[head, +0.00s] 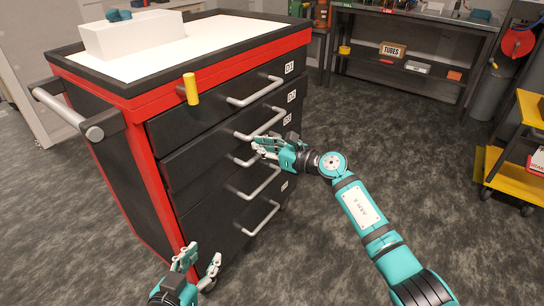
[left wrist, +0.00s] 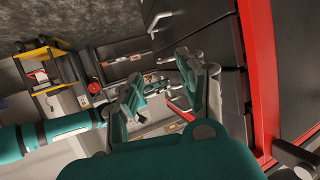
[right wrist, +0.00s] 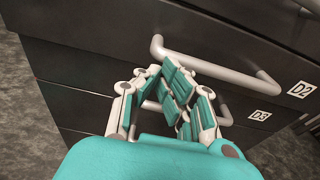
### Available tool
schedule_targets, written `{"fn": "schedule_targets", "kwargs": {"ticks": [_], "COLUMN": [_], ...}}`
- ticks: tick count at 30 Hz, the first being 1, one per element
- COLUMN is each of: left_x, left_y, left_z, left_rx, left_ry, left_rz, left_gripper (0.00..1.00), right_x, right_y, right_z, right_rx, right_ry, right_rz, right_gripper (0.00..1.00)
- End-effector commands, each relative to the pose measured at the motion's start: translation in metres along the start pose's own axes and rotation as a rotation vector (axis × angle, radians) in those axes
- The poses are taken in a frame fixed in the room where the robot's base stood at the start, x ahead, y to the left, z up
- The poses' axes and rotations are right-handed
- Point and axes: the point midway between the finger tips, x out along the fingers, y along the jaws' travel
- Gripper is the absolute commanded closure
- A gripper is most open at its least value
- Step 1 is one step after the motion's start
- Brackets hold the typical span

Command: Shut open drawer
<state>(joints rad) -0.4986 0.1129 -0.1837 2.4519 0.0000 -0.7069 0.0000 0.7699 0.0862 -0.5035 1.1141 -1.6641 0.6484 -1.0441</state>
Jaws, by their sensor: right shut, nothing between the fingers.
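The red and black drawer cabinet (head: 130,185) stands at the left in the head view, with bar handles on its stacked drawers. The drawer labelled D2 (head: 215,143) appears to stick out slightly from the front; how far is hard to tell. Its handle (right wrist: 215,70) crosses the right wrist view. My right gripper (head: 262,146) is shut and empty, close in front of the D2 and D3 handles; in the right wrist view its fingers (right wrist: 168,80) overlap the D2 handle, and contact is unclear. My left gripper (head: 200,261) is open and empty, low beside the cabinet's front left corner.
A white box (head: 135,35) sits on the cabinet top, and a side push bar (head: 65,112) projects left. A workbench (head: 410,40) and yellow cart (head: 515,165) stand away; the floor between is clear.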

Motion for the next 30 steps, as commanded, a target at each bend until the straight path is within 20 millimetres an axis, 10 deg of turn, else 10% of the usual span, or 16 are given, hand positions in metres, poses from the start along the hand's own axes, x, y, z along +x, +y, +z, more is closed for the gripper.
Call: {"fn": "schedule_targets", "kwargs": {"ticks": [9,30], "left_x": [0.002,-0.001], "left_y": [0.006,0.009], "left_z": [-0.041,-0.059], "left_rx": [-0.002,-0.004], "left_ry": [0.227,0.334], "left_rz": [0.014,0.020], "left_gripper": [0.60,0.60], "right_x": [0.017,0.009], "right_y": [0.000,-0.005], "right_z": [0.002,-0.003], "right_rx": [0.001,0.000], "right_ry": [-0.001,-0.001], "right_rz": [0.001,0.001], "right_gripper": [1.00,1.00]}}
